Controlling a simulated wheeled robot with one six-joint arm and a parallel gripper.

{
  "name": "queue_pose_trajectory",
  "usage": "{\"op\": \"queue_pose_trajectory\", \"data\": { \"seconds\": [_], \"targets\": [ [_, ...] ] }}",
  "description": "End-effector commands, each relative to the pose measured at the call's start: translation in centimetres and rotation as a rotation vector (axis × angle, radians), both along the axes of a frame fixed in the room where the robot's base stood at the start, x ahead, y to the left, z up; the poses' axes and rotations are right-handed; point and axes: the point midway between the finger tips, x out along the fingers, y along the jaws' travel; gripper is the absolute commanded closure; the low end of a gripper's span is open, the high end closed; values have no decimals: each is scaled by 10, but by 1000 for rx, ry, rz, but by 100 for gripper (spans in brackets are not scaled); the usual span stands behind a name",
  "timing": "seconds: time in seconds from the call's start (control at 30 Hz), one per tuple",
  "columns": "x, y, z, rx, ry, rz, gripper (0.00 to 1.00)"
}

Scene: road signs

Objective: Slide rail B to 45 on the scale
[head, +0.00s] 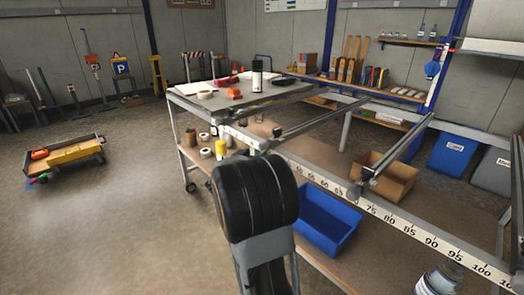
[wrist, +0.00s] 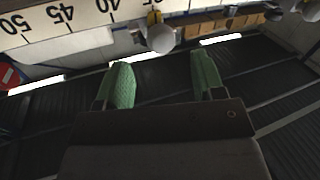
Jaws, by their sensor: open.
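The white scale strip (head: 404,230) runs along the table frame's front edge; numbers from about 60 to 100 are readable in the head view. Three rails cross the frame: a left rail (head: 275,98), a middle rail (head: 325,117) and a right rail (head: 402,147), whose front end is near 70. No letters are readable, so I cannot tell which is rail B. In the wrist view the scale (wrist: 80,18) shows 50, 45 and 40, and a round grey knob (wrist: 161,38) hangs right of 40. My gripper (wrist: 164,78) is open and empty, its green fingers below the knob and apart from it.
A blue bin (head: 325,218) and a cardboard box (head: 386,178) stand on the lower shelf. A loaded cart (head: 62,158) stands at left, with open floor between it and the table.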

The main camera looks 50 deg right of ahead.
Motion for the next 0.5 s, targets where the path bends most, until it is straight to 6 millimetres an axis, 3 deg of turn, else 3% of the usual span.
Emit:
{"op": "queue_pose_trajectory", "data": {
  "seconds": [0.2,0.5],
  "targets": [
    [8,-34,-1,0,0,0,38],
    [14,-55,0,-1,0,1,38]
  ]
}}
